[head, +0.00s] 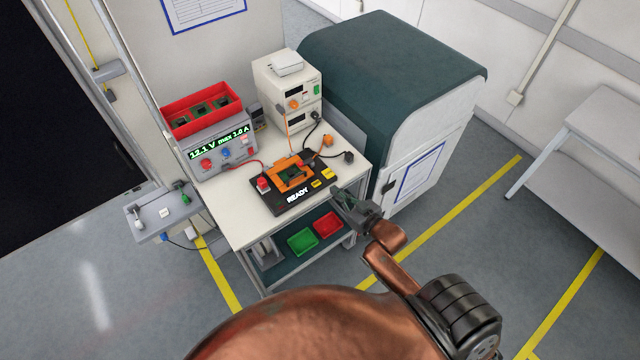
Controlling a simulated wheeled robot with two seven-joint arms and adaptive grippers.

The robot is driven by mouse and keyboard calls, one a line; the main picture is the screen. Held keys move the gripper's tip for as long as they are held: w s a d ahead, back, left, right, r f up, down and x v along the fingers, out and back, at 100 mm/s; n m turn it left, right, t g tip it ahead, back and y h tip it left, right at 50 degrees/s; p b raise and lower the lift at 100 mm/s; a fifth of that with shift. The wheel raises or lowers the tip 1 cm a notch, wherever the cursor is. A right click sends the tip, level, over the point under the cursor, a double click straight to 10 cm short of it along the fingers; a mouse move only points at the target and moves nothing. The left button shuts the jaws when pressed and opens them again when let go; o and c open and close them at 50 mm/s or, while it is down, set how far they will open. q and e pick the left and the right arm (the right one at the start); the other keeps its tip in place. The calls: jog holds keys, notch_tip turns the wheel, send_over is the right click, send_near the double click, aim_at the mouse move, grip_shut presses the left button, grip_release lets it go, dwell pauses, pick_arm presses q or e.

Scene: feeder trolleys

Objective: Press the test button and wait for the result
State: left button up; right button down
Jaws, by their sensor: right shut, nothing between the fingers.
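A black test fixture (276,208) lies on the front part of the white bench and its label reads "READY". An orange frame (293,177) sits on it, with a small green part inside. A red button (263,185) is at the fixture's left, and small yellow pieces (328,173) are at its right. I cannot tell from a label which one is the test button. My right gripper (337,194) is shut and empty, just right of the fixture's front corner, apart from the buttons. My left gripper is out of view.
A power supply (212,158) reading "12.1 V max 1.0 A" stands at the bench's left, with a red bin (176,129) on top. Cream instruments (288,82) stand behind. Green (302,241) and red (327,224) trays sit on the lower shelf. A large cabinet (390,55) is right.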

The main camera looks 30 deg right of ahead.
jog(key=shift+w, duration=0.1)
jog(key=p, duration=0.1)
send_over(316, 184)
jog(key=s, duration=0.2)
jog(key=shift+s+d+f, duration=0.15)
jog(key=shift+d+f, duration=0.05)
jog(key=shift+f, duration=0.9)
notch_tip(316, 184, down, 3)
jog(key=shift+r, duration=0.15)
jog(key=shift+f, duration=0.8)
